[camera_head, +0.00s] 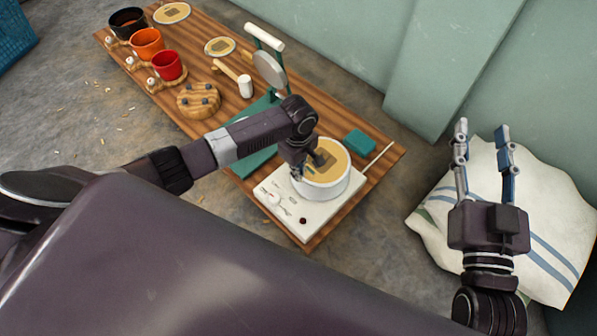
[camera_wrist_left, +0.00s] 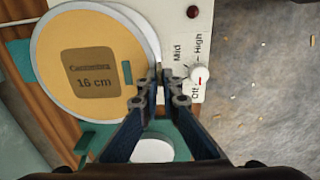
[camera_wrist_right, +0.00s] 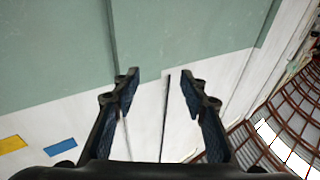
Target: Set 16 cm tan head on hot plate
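The tan head (camera_head: 330,158) is a round disc marked "16 cm" in the left wrist view (camera_wrist_left: 55,55). It lies over the round white top of the hot plate (camera_head: 278,200), a little off centre in the left wrist view; whether it rests fully flat is unclear. The hot plate's knob (camera_wrist_left: 200,77) points near "Off". My left gripper (camera_head: 304,168) is at the head's edge, its fingertips (camera_wrist_left: 160,82) almost together and straddling the rim. My right gripper (camera_head: 482,140) is open and empty, away from the board, also seen in the right wrist view (camera_wrist_right: 158,88).
A long wooden board (camera_head: 225,100) carries black (camera_head: 128,22), orange (camera_head: 147,43) and red (camera_head: 167,66) pots, two other tan heads (camera_head: 172,12) (camera_head: 220,46), a mallet (camera_head: 243,86), a teal stand (camera_head: 277,52) and a teal block (camera_head: 359,142). A striped cloth (camera_head: 545,215) lies at right.

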